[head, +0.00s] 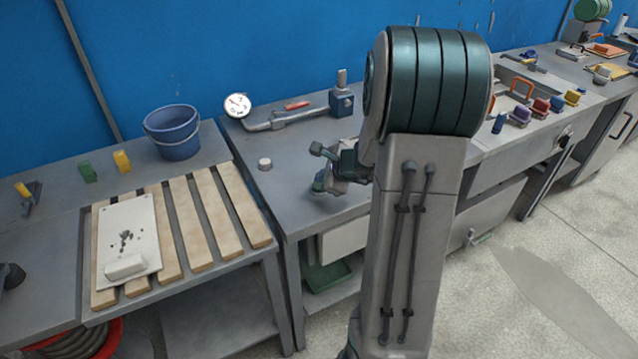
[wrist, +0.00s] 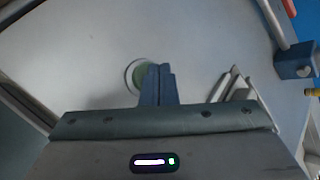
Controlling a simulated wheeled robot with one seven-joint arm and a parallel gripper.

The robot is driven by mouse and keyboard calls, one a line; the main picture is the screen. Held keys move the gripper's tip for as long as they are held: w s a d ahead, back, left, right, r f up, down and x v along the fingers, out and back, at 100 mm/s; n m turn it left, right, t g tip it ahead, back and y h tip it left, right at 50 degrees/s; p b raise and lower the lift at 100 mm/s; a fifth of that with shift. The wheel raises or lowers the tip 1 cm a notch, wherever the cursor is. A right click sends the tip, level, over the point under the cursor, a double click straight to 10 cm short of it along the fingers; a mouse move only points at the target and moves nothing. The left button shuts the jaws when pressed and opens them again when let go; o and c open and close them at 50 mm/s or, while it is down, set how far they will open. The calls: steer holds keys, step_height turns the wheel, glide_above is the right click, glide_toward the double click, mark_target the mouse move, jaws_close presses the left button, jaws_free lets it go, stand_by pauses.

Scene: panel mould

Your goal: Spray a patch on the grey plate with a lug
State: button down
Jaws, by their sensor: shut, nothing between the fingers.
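The pale grey plate (head: 140,215) lies on wooden slats at the left in the head view. It has a raised lug-like block (head: 125,267) at its near end and a cluster of dark spots (head: 125,240) near its middle. My gripper (head: 322,184) is over the middle bench, to the right of the plate and well apart from it, partly hidden by my arm. In the wrist view its fingers (wrist: 158,68) are shut together with nothing between them. A round item with a green centre (wrist: 138,75) shows beside and partly behind the fingertips. I cannot make out a sprayer.
A blue bucket (head: 172,132) stands behind the slats (head: 205,220). Yellow (head: 122,160) and green (head: 87,171) blocks are to its left. A gauge (head: 237,105) with a pipe and blue block (head: 342,102) lies at the middle bench's back. A small pale cylinder (head: 265,163) stands near its left edge.

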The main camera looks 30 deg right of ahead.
steer(key=shift+f, duration=0.1)
stand_by(0.5)
steer(key=shift+f+b, duration=0.4)
steer(key=shift+b, duration=0.3)
steer(key=shift+r, duration=0.45)
steer(key=shift+r+p, duration=0.15)
steer(key=shift+p, duration=0.2)
step_height(320, 180, up, 6)
steer(key=p, duration=0.4)
steer(key=shift+p, duration=0.4)
steer(key=shift+a, duration=0.1)
